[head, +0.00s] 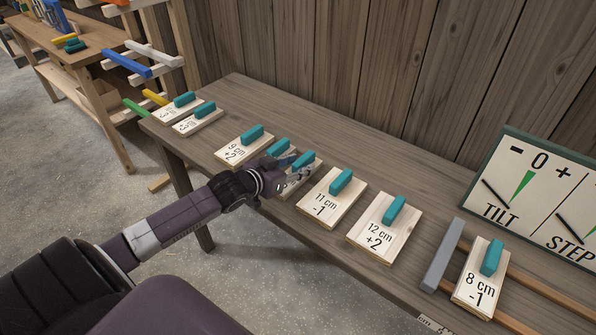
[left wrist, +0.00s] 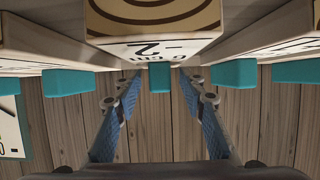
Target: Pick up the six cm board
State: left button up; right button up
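The six cm board (head: 289,189) lies on the wooden bench in the head view, mostly covered by my left gripper (head: 296,167). Its teal handle (head: 303,159) shows just beyond the fingers. In the left wrist view the board (left wrist: 155,20) appears upside down, with part of its "cm" and "-2" print showing. Its teal handle (left wrist: 160,77) stands between the two blue-padded fingers of my left gripper (left wrist: 160,100), with a gap on both sides. The gripper is open and holds nothing. My right gripper is not in view.
The 9 cm board (head: 240,150) and a partly hidden board's handle (head: 277,148) are close on the left. The 11 cm board (head: 327,203) and 12 cm board (head: 380,232) are on the right. An 8 cm board (head: 480,283) sits on rails near the TILT/STEP sign (head: 540,195).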

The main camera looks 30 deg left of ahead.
aim_at(298, 163)
pick_arm(q)
grip_shut()
dwell(0.3)
notch_tip(298, 163, up, 20)
jog(key=b, duration=0.1)
dwell(0.6)
